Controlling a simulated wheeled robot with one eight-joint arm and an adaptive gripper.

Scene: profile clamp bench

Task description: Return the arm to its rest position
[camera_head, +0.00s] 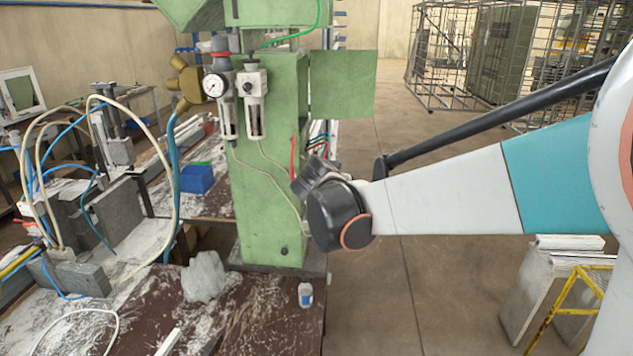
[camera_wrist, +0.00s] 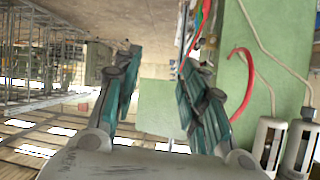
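My arm (camera_head: 450,185) reaches in from the right in the head view, and its dark wrist end (camera_head: 335,215) is in front of the green machine column (camera_head: 268,170). The fingers cannot be made out clearly in the head view. In the wrist view my gripper (camera_wrist: 163,62) has its two teal and grey fingers spread apart. Nothing is held between them. The green column also shows at the right of the wrist view (camera_wrist: 262,85), close beside the right finger; I cannot tell whether they touch.
A gauge and filter unit (camera_head: 222,92) and a red hose (camera_wrist: 245,80) are on the column. A green panel (camera_head: 343,84) juts right from it. The bench (camera_head: 260,325) holds a small cup (camera_head: 305,295), a blue bin (camera_head: 197,179) and shavings. Open floor (camera_head: 440,275) lies right.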

